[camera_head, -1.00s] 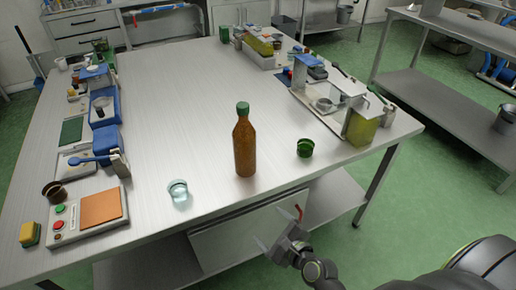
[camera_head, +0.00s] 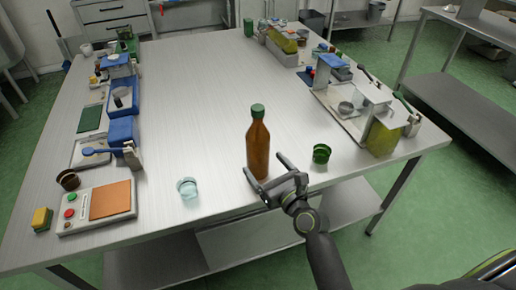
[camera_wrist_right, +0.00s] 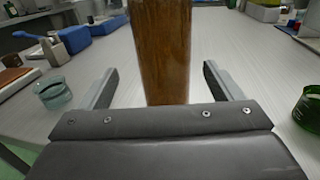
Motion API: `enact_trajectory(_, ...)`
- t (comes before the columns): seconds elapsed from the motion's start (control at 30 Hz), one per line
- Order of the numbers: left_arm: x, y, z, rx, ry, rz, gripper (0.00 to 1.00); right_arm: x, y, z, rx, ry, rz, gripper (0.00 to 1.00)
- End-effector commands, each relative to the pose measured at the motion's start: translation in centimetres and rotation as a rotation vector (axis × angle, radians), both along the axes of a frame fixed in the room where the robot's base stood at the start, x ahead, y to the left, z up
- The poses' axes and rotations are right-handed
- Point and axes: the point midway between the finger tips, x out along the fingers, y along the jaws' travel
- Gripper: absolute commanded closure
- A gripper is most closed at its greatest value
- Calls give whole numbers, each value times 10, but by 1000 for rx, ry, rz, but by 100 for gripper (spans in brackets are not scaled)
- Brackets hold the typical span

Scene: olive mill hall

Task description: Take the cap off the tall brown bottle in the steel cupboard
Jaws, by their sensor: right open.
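The tall brown bottle (camera_head: 258,141) stands upright on the steel table (camera_head: 190,110) near its front edge, not in a cupboard. Its green cap (camera_head: 257,111) is on its top. My right gripper (camera_head: 263,165) is open and low at the bottle, its two fingers pointing at the lower body from the front. In the right wrist view the bottle (camera_wrist_right: 163,50) shows between the two fingers (camera_wrist_right: 158,82), with a gap on each side. The cap is out of that view. My left gripper is not in view.
A glass cup (camera_head: 188,188) stands left of the bottle and a green cup (camera_head: 321,153) right of it. A device with an orange pad (camera_head: 110,200) lies at the front left. Blue items line the left edge; a balance (camera_head: 347,105) stands right. The table's middle is clear.

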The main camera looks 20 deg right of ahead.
Motion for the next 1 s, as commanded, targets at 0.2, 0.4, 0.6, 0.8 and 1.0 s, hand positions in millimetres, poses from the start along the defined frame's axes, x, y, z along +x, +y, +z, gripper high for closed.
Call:
enact_trajectory(0.2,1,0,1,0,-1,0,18,20,4,0,-2,0,0,14)
enact_trajectory(0.4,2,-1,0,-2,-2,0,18,37,6,-2,-2,-1,1,14)
enact_trajectory(0.6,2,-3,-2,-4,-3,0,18,64,9,-5,-2,0,0,14)
enact_trajectory(0.8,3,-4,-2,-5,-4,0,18,73,11,-5,-1,1,0,14)
enact_trajectory(1.0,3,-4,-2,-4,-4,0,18,73,11,-5,-1,1,0,18)
